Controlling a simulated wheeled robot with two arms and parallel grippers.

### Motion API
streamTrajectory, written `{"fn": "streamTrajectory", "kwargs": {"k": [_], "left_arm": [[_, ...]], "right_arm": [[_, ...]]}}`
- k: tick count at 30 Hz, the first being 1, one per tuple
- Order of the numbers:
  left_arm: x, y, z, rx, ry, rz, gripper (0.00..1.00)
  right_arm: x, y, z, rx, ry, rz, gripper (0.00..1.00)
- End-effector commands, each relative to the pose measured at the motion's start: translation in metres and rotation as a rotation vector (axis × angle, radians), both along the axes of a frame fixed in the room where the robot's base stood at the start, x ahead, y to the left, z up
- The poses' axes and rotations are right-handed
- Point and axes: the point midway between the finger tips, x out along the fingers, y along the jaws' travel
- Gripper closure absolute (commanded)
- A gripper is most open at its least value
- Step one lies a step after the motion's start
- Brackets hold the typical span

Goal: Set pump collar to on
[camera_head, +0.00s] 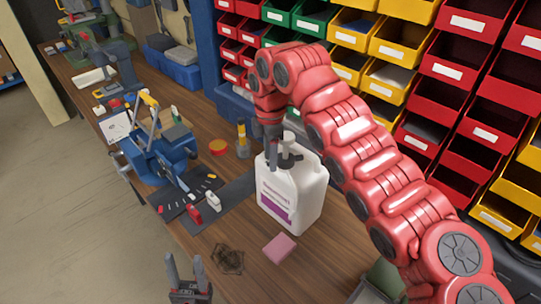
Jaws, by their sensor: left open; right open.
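A white pump bottle (305,195) with a purple-and-white label stands upright on the wooden workbench. My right gripper (275,160) points down at the bottle's top from the left side of the pump. It is open; I cannot tell whether its fingers touch the collar. My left gripper (187,268) is at the bottom edge of the view, open and empty, pointing up, well apart from the bottle. The collar's setting cannot be read.
A pink sponge (279,248) and a dark wire tangle (228,260) lie in front of the bottle. A blue vise (155,160) and a dark mat with small tools (185,205) are to the left. Red, green and yellow bins (395,75) rise behind my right arm.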

Motion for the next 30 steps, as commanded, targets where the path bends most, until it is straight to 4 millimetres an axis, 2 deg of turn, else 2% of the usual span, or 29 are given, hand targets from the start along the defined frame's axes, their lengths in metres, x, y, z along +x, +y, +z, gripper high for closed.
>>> {"fn": "streamTrajectory", "kwargs": {"k": [5,10,12,18,27,30], "left_arm": [[0.0,0.0,0.0,0.0,0.0,0.0,0.5],[0.0,0.0,0.001,0.0,0.0,0.0,0.5],[0.0,0.0,0.025,0.0,0.0,0.0,0.5],[0.0,0.0,0.068,0.0,0.0,0.0,0.5],[0.0,0.0,0.128,0.0,0.0,0.0,0.5],[0.0,0.0,0.14,0.0,0.0,0.0,0.5]], "right_arm": [[0.0,0.0,0.009,-0.005,-0.001,0.001,0.55],[0.0,0.001,0.035,-0.001,-0.004,0.001,0.55],[0.0,0.0,0.056,0.001,-0.002,0.001,0.55],[0.0,0.0,0.098,0.0,-0.001,0.001,0.55],[0.0,0.0,0.157,0.0,-0.001,0.0,0.55],[0.0,0.0,0.169,0.0,-0.001,0.0,0.55]]}}
